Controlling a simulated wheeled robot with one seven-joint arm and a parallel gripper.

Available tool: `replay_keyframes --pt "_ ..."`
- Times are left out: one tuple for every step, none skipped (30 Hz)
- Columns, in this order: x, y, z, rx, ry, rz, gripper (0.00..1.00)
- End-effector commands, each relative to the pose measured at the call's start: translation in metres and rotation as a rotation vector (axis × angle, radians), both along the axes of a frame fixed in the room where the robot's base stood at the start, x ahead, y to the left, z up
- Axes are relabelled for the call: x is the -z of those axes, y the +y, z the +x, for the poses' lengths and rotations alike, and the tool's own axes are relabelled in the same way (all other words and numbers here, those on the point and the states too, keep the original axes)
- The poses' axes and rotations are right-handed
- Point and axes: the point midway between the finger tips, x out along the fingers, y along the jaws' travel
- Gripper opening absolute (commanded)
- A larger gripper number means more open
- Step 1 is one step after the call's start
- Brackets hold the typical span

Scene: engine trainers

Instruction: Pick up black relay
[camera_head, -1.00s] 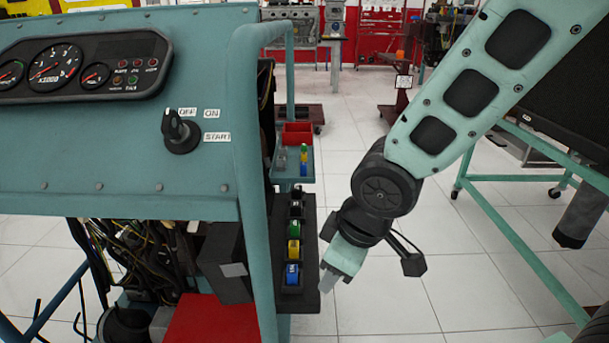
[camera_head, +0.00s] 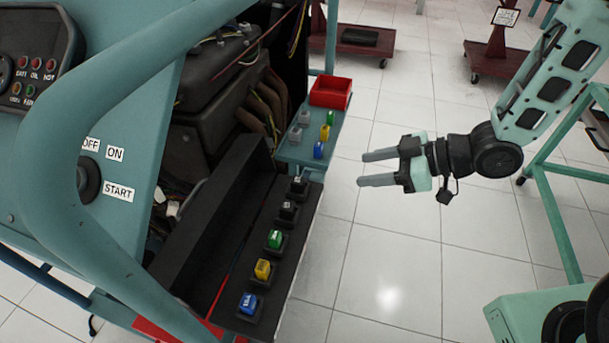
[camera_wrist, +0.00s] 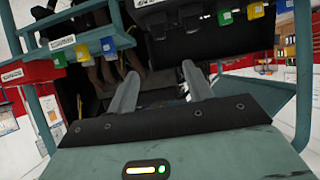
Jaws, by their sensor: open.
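In the head view, a black relay (camera_head: 288,210) sits in a row on the black holder (camera_head: 228,190) at the trainer's side, beyond the green relay. Another dark relay (camera_head: 298,186) with a light top is at the row's far end. My gripper (camera_head: 362,169) is open and empty, right of the row and apart from it, its fingers pointing left. In the wrist view my gripper (camera_wrist: 160,69) is open, with nothing between the fingers. Dark and coloured blocks show at that view's top; I cannot tell which is the black relay.
Green (camera_head: 275,238), yellow (camera_head: 263,269) and blue (camera_head: 249,303) relays share the row. A teal shelf (camera_head: 290,154) behind holds several small relays and a red bin (camera_head: 331,93). The trainer's curved teal frame tube (camera_head: 60,215) stands left. Tiled floor is clear below my gripper.

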Motion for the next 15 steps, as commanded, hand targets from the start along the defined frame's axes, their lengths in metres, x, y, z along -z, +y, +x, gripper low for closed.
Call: replay_keyframes --pt "0.008 0.009 0.002 -0.005 0.001 0.0 0.51" --pt "0.011 0.014 0.003 -0.006 0.001 0.0 0.51" --pt "0.016 0.021 0.006 -0.005 0.001 0.0 0.51" --pt "0.019 0.026 0.008 -0.006 0.001 0.0 0.51" --pt "0.022 0.032 0.01 -0.005 0.001 0.0 0.51" --pt "0.026 0.039 0.013 -0.006 0.0 0.0 0.51" --pt "0.029 0.044 0.015 -0.006 0.0 -0.001 0.51" --pt "0.032 0.049 0.016 -0.006 0.0 -0.001 0.51" --pt "0.036 0.056 0.018 -0.006 0.0 -0.002 0.51" --pt "0.039 0.061 0.021 -0.004 0.0 -0.002 0.51" --pt "0.041 0.066 0.023 -0.005 0.0 -0.002 0.51" --pt "0.044 0.071 0.025 -0.004 0.0 -0.002 0.51" --pt "0.046 0.075 0.026 -0.003 0.0 -0.002 0.51" --pt "0.048 0.079 0.028 -0.004 0.0 -0.002 0.51" --pt "0.05 0.082 0.029 -0.003 0.0 -0.002 0.51"
